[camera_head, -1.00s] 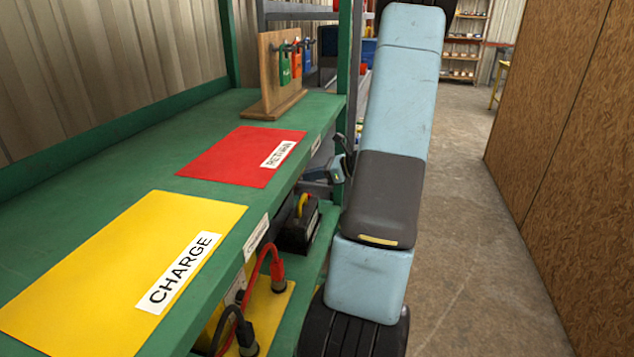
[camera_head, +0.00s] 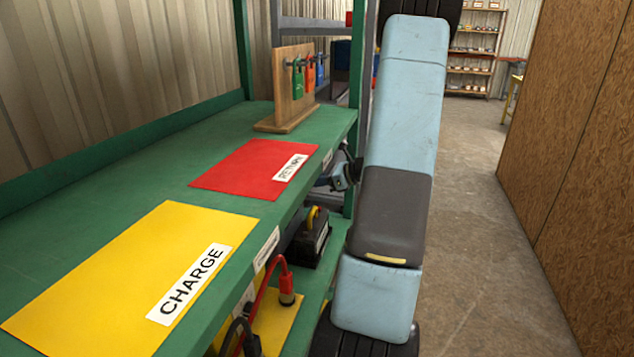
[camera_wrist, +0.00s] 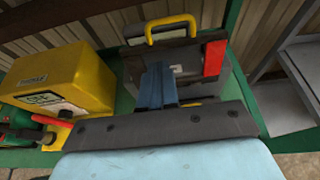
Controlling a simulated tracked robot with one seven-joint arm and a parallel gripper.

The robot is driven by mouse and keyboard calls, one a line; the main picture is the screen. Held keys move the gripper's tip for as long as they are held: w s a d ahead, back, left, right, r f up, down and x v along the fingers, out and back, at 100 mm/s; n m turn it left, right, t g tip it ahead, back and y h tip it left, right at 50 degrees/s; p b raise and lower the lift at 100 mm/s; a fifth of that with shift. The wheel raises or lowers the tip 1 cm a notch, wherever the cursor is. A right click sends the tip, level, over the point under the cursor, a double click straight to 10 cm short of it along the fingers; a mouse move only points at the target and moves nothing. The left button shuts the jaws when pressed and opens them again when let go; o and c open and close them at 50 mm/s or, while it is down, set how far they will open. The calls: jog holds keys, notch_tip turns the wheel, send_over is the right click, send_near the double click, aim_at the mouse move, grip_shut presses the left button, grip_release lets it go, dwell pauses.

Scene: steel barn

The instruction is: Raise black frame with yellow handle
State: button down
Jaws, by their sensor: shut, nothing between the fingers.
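The black frame with the yellow handle (camera_head: 309,243) stands on the lower green shelf, under the bench top; my arm hides what lies to its right. In the wrist view, the black frame (camera_wrist: 134,66) is straight ahead, with its yellow handle (camera_wrist: 170,25) arched over the top and a red block on its right side. My gripper (camera_wrist: 157,72) shows as blue fingers, shut and empty, in front of the frame's face, below the handle. Whether the fingertips touch the frame cannot be told. The handle is not between them.
A yellow box (camera_wrist: 62,80) with red and green parts beside it stands left of the frame. The bench above carries a yellow CHARGE mat (camera_head: 120,270), a red RETURN mat (camera_head: 245,165) and a wooden padlock stand (camera_head: 290,90). Floor is clear at right, before a board wall (camera_head: 570,130).

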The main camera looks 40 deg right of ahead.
jog(key=s+d+r, duration=0.4)
jog(key=s+r, duration=0.2)
jog(key=r, duration=0.4)
jog(key=shift+d+r, duration=0.25)
jog(key=shift+d, duration=0.1)
dwell(0.3)
